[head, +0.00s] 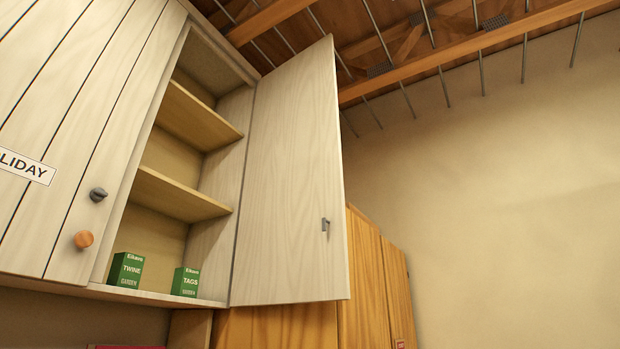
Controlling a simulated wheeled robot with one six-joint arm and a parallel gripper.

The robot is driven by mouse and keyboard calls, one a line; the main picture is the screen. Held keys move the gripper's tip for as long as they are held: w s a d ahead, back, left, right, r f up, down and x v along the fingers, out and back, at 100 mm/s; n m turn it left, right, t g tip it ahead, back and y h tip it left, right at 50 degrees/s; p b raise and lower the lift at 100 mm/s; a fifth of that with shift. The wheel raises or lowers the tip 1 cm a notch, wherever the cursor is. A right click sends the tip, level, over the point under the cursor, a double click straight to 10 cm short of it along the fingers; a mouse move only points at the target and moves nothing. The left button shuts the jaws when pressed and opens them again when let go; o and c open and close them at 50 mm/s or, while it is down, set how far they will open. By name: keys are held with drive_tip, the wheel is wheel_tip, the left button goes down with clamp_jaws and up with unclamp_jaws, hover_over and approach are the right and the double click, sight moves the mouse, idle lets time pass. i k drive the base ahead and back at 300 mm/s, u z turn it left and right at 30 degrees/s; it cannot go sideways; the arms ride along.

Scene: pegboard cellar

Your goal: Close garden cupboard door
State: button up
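The garden cupboard is a pale wooden wall cupboard, seen from below in the head view. Its door (290,180) stands wide open, hinged on the right side of the opening, with its inner face showing. A small grey catch (326,225) sits near the door's free edge. Inside are bare shelves (182,194), and on the cupboard floor (155,295) stand a green TWINE box (126,270) and a green TAGS box (186,281), both marked GARDEN. My gripper is not in view.
Orange-brown wooden cabinets (370,280) stand behind and below the open door. Bare wall (500,190) fills the right.

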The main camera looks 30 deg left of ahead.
sight(293, 180)
drive_tip(key=i, duration=3.15)
drive_tip(key=u, duration=3.5)
